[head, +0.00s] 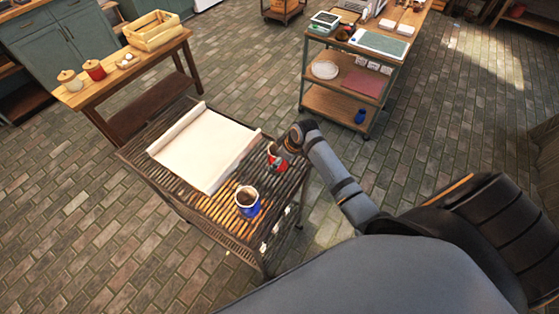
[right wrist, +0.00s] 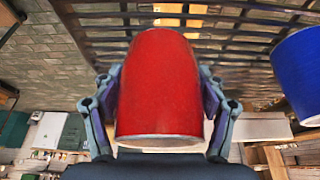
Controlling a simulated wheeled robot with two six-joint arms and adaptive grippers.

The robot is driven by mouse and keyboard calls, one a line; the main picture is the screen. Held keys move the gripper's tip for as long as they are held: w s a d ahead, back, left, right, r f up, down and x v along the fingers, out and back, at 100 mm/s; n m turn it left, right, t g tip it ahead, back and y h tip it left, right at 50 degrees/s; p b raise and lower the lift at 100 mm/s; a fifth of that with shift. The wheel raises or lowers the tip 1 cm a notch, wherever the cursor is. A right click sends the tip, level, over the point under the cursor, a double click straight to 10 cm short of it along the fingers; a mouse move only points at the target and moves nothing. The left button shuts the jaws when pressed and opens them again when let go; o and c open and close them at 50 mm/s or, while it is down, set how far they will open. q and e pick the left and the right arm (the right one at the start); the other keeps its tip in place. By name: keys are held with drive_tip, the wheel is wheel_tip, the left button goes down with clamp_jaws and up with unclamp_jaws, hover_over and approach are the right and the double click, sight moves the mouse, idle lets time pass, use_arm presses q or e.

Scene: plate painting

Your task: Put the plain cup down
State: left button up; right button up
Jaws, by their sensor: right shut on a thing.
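My right gripper (head: 283,152) is over the right part of a dark slatted table (head: 218,228). It is shut on a plain red cup (head: 276,162), partly hidden by the gripper in the head view. In the right wrist view the red cup (right wrist: 160,85) fills the space between the two fingers (right wrist: 158,100). Whether its base touches the slats I cannot tell. A blue cup (head: 247,205) with a pale rim and dark inside stands upright on the slats, nearer to me. The blue cup also shows at the right edge of the right wrist view (right wrist: 302,72). My left gripper is not in view.
A white sheet with rolled edges (head: 203,150) covers the left and back of the slatted table. A wooden table (head: 90,97) with a crate and pots stands behind left. A trolley (head: 340,105) stands behind right. Bare slats lie around the blue cup.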

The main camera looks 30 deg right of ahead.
drive_tip(key=shift+f, duration=0.55)
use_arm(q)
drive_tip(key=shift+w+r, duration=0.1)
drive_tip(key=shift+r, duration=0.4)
use_arm(e)
drive_tip(key=shift+f, duration=0.35)
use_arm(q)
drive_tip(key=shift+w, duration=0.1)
use_arm(e)
drive_tip(key=o, duration=1.4)
drive_tip(key=shift+f, duration=0.15)
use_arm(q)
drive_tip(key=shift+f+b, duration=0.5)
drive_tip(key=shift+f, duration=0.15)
use_arm(e)
drive_tip(key=v, duration=1.2)
drive_tip(key=shift+d, duration=0.1)
